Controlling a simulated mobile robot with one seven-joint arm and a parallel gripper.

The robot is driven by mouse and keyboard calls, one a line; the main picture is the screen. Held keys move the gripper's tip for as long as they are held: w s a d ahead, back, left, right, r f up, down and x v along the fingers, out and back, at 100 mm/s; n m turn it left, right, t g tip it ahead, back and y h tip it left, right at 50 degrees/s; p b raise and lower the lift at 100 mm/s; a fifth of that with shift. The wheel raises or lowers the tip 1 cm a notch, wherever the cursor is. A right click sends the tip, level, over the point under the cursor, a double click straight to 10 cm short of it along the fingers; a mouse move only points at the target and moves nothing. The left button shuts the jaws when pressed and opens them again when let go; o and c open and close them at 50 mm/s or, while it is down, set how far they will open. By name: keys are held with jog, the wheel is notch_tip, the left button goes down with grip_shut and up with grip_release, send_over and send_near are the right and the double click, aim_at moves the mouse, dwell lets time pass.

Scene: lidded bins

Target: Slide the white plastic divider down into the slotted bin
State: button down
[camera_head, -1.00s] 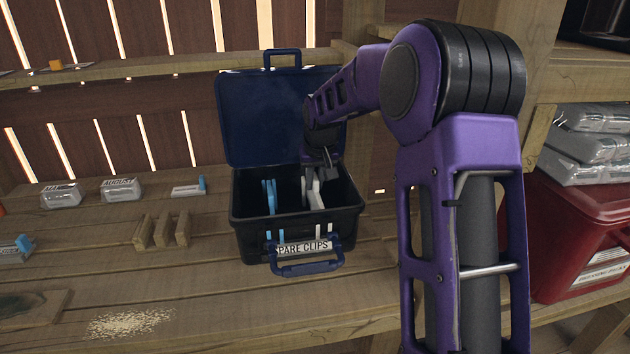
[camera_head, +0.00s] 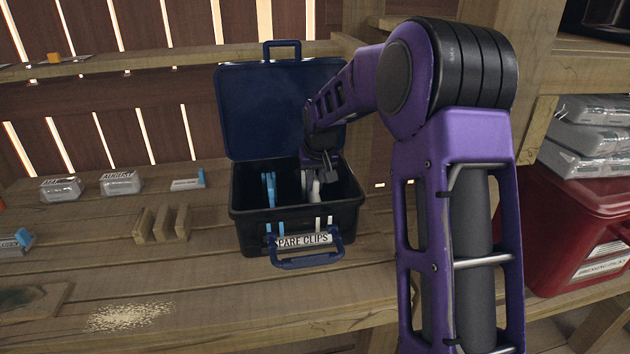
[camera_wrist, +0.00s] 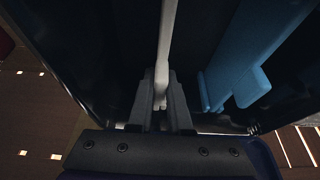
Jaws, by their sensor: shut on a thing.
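The slotted bin (camera_head: 240,232) is a black box with its navy lid (camera_head: 275,105) raised behind it, standing on the wooden bench. My gripper (camera_head: 313,178) is down at the bin's right half. It is shut on the white plastic divider (camera_head: 312,192), which sits mostly between the bin walls. In the wrist view my two fingertips (camera_wrist: 161,105) pinch the white divider (camera_wrist: 167,40), which runs upright through the picture. A blue divider (camera_head: 269,190) stands in the bin to the left; it also shows in the wrist view (camera_wrist: 250,55). The white divider's lower edge and the slots are hidden.
A label and a blue handle (camera_head: 308,262) are on the bin's front. Wooden blocks (camera_head: 160,223), small clear packs (camera_head: 120,183) and a small white-and-blue item (camera_head: 188,181) lie to the left. A red bin (camera_head: 580,225) stands at the right. The bench front is mostly clear.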

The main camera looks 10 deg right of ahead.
jog(key=shift+f, duration=0.1)
jog(key=c, duration=0.8)
grip_release()
jog(key=shift+o, duration=0.2)
jog(key=p+v, duration=0.2)
jog(key=v, duration=1.5)
jog(key=shift+r+p, duration=0.25)
jog(key=shift+p, duration=0.05)
